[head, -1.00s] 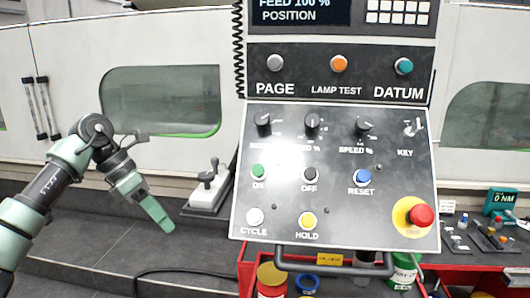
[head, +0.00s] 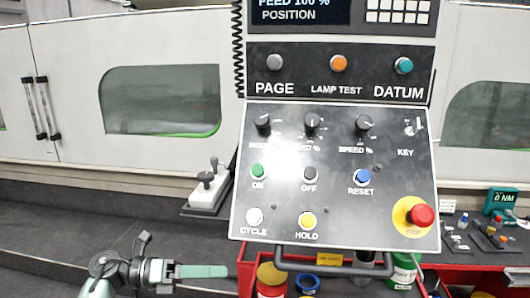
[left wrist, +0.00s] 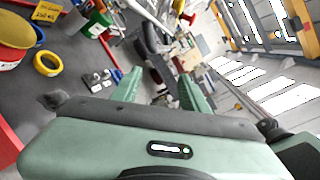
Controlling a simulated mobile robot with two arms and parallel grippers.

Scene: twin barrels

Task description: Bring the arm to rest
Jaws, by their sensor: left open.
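My left gripper (head: 222,271) is low in the head view, left of centre, with its green fingers pointing right. The fingertips are a little left of the red cart (head: 246,270), below the control panel (head: 330,225). In the left wrist view my left gripper (left wrist: 160,82) has its two green fingers spread apart with nothing held between them. My right gripper is not in view.
The control panel with its buttons and red stop knob (head: 422,215) fills the centre. A yellow-lidded jar (head: 271,275) and a blue ring (head: 307,283) are in the cart. A white lever box (head: 208,192) is left of the panel. The grey floor at left is clear.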

